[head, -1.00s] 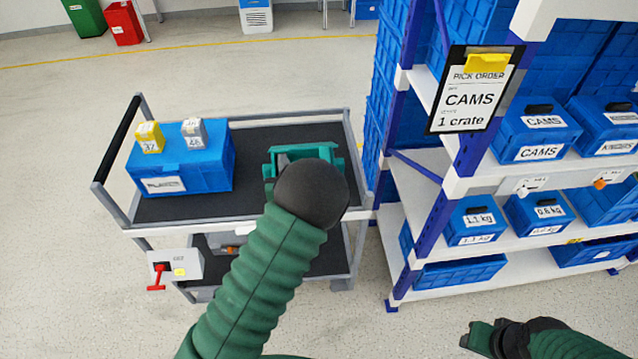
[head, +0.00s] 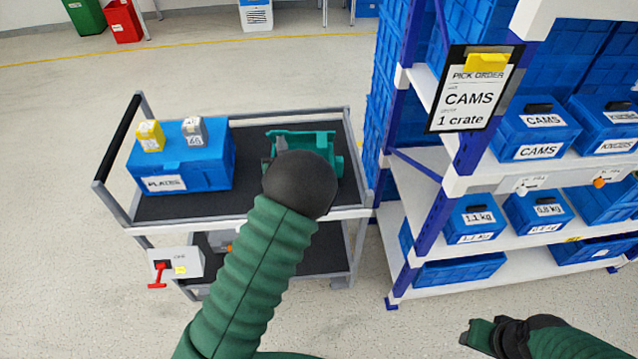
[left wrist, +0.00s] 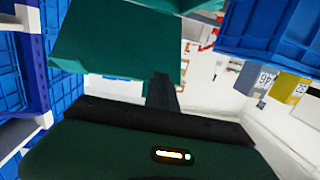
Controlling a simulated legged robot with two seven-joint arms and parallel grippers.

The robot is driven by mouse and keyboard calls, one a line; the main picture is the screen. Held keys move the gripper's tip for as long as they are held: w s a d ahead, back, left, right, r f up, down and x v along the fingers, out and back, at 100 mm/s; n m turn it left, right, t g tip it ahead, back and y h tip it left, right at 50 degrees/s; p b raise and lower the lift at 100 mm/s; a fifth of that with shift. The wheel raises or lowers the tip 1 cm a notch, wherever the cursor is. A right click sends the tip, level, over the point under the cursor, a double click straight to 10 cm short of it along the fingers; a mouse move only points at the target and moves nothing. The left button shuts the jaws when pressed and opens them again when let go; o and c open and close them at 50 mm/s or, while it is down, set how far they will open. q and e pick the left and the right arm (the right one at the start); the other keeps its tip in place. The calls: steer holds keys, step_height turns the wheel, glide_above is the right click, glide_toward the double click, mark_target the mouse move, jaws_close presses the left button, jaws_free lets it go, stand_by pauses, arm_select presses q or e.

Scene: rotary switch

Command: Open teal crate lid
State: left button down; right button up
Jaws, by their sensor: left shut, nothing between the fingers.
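The teal crate (head: 339,165) sits on the cart's upper shelf, right of the blue crate. My left wrist hides most of it in the head view. Its teal lid (head: 312,138) shows behind my wrist and looks tilted up; the angle is hard to tell. A teal panel also fills the upper left of the left wrist view (left wrist: 110,48). My left gripper (head: 279,145) is shut and empty at the lid's left part. In the left wrist view its dark finger (left wrist: 162,92) is close to the teal panel; contact is unclear. My right gripper (head: 473,336) is low at right, away from the cart.
The blue crate (head: 195,172) has a yellow block (head: 150,136) and a grey block (head: 194,131) on top. A red-handled switch box (head: 178,263) hangs at the cart's front. A shelf rack (head: 445,200) with blue crates stands right of the cart.

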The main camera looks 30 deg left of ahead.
arm_select(q)
steer(key=shift+w+a+r, duration=0.15)
steer(key=shift+w+a, duration=0.05)
steer(key=shift+w, duration=0.05)
steer(key=shift+b+x, duration=0.55)
steer(key=shift+x, duration=1.05)
steer(key=shift+w+a+r+b, duration=0.2)
steer(key=shift+w+a+b, duration=0.05)
steer(key=shift+w+a, duration=0.25)
steer(key=shift+w+a+r+b, duration=0.2)
steer(key=shift+w+a, duration=0.2)
steer(key=shift+w, duration=0.25)
